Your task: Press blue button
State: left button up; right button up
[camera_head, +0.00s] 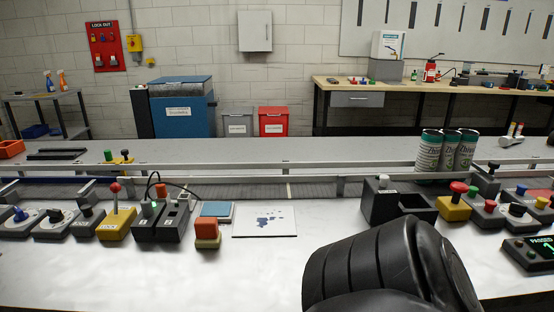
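A small blue button (521,190) tops a control box in the cluster at the right of the workbench. A blue knob or lever (20,213) stands on a grey control box at the far left; I cannot tell its exact type. Nothing touches either one. A thick black ribbed part of my arm fills the lower right centre, between me and the right-hand boxes. Neither of my grippers shows in the head view, so their fingers and what they hold cannot be seen.
The white workbench (150,280) is clear at front left. A yellow box with a red mushroom button (458,188) and other control boxes crowd the right. Left are a yellow joystick box (117,225) and switch boxes. Three cans (428,153) stand behind, beside a metal rail (300,165).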

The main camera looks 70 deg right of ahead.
aim_at(521, 189)
jog(key=z, duration=3.75)
